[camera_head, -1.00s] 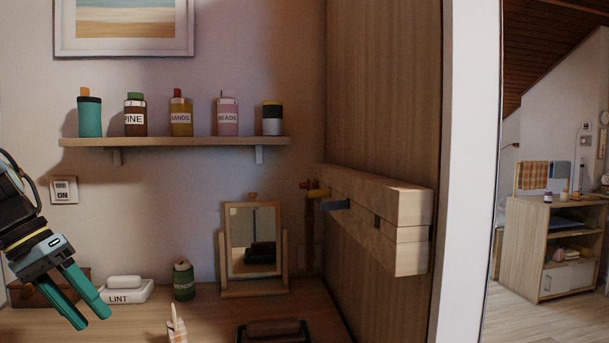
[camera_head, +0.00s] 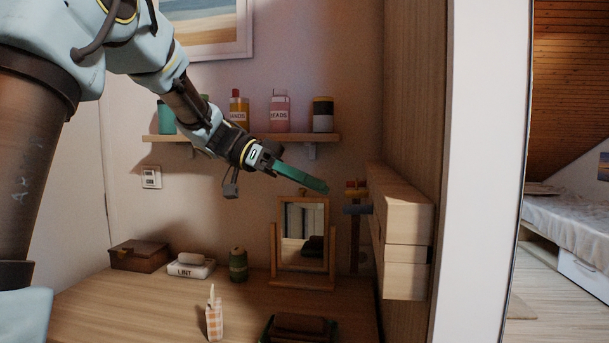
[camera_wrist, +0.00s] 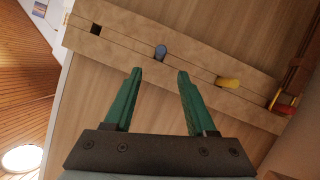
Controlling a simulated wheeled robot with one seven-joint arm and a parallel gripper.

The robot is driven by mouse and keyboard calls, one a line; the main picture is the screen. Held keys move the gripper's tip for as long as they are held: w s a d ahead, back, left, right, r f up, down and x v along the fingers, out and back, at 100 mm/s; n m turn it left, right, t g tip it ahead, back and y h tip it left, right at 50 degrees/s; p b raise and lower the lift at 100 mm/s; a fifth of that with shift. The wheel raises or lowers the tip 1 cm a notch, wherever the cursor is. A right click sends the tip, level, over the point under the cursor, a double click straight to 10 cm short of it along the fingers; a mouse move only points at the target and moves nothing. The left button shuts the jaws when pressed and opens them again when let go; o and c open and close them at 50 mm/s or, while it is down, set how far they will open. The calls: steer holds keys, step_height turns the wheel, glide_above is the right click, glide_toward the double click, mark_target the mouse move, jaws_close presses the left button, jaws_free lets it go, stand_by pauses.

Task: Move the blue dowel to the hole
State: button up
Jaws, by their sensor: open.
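The blue dowel (camera_head: 358,209) sticks out of a wooden block rail (camera_head: 404,217) on the panel right of the mirror. In the wrist view the blue dowel (camera_wrist: 161,52) shows end-on, just ahead of and between my fingertips. A dark square hole (camera_wrist: 95,29) lies on the same rail, left of the dowel in the wrist view. It cannot be made out in the head view. My gripper (camera_head: 325,187) has green fingers. It is open and empty, with its tips (camera_wrist: 160,72) short of the dowel, which does not appear gripped.
A yellow dowel (camera_wrist: 228,82) and a red one (camera_wrist: 284,108) sit farther right on the rail in the wrist view. A mirror (camera_head: 304,235) stands below my gripper. A shelf (camera_head: 250,138) with bottles is behind. The desk (camera_head: 130,305) holds several small objects.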

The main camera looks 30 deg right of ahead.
mark_target(370, 209)
steer(key=p+x, duration=0.2)
steer(key=x, duration=0.5)
steer(key=shift+s+d+f, duration=0.2)
steer(key=shift+s+f, duration=0.05)
steer(key=shift+s, duration=0.05)
steer(key=shift+c, duration=0.3)
jaws_close()
stand_by(0.4)
